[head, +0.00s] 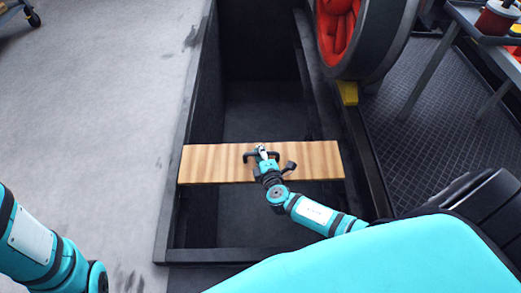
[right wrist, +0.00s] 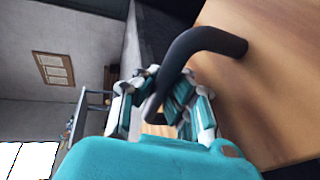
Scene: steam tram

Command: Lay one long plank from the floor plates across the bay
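The plank (head: 210,166) is a long light wooden board. In the head view it lies crosswise over the dark bay (head: 262,110), its ends overlapping the left and right rims. I cannot tell whether it rests on them or hangs slightly above. A dark bent handle (head: 248,156) stands on its middle. My right gripper (head: 262,150) is at this handle. In the right wrist view the handle (right wrist: 190,45) passes between the fingers (right wrist: 165,105), which look closed around it, with the plank (right wrist: 270,90) beside them. My left arm shows at lower left; its gripper is out of view.
A large dark wheel with red inside (head: 338,35) stands at the bay's far right, above a yellow block (head: 347,92). A metal table (head: 460,20) with a red spool (head: 497,18) is at upper right. The grey floor on the left (head: 100,100) is clear.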

